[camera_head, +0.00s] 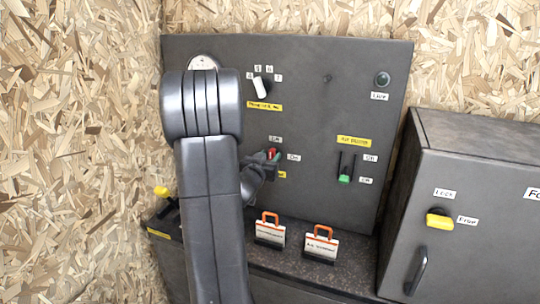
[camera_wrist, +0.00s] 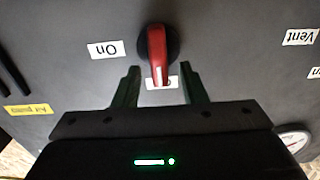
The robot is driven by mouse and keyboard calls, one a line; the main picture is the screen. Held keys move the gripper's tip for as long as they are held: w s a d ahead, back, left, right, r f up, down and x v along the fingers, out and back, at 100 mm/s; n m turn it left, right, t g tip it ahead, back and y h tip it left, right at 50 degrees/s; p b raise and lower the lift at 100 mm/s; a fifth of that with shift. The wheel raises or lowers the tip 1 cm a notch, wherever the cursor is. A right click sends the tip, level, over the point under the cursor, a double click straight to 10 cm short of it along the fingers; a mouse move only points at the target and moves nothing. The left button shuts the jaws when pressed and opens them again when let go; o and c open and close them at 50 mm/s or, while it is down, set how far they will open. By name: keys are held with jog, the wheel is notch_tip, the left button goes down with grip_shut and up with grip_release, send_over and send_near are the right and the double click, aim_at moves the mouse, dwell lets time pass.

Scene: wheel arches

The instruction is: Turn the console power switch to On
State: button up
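The power switch is a red rotary handle (camera_wrist: 157,55) on a round black base. In the wrist view its handle points down at a label (camera_wrist: 160,83), partly hidden behind the handle tip. The On label (camera_wrist: 106,50), upside down, is to the left of the switch. In the head view the red switch (camera_head: 272,153) has one label above it and one (camera_head: 293,157) at its right. My gripper (camera_wrist: 158,88) is open, its fingers apart on either side of the handle's lower end, with gaps on both sides. I see no clear contact. My arm hides part of the panel.
Two orange-handled tags (camera_head: 270,230) stand on the ledge below. A cabinet with a yellow knob (camera_head: 439,219) stands at right.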

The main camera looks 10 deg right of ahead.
jog(key=shift+w+d, duration=0.3)
jog(key=shift+w, duration=0.1)
grip_shut()
